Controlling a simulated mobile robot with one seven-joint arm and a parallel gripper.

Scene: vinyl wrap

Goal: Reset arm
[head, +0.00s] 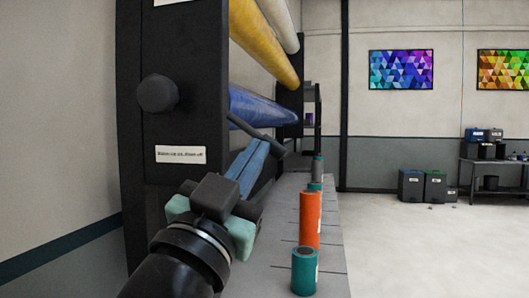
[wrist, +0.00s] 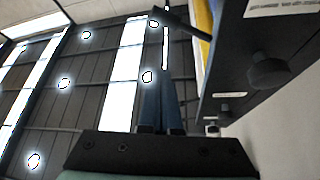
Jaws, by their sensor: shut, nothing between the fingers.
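My gripper (head: 262,148) is raised in front of the dark roll rack, at the left of the head view. Its blue fingers point up and away, close together, with nothing held between them. In the wrist view my gripper (wrist: 160,72) points up towards the ceiling lights. A dark bar (head: 250,130) shows by the fingertips in the head view; I cannot tell whether they touch. A dark piece also shows near the tips in the wrist view (wrist: 172,17).
The rack's end panel (head: 200,60) has a black knob (head: 157,93) and a white label (head: 180,154). Yellow and blue rolls (head: 262,42) lie behind it. An orange cylinder (head: 310,220) and a teal one (head: 304,271) stand on the grey worktop (head: 332,250). The right floor is open.

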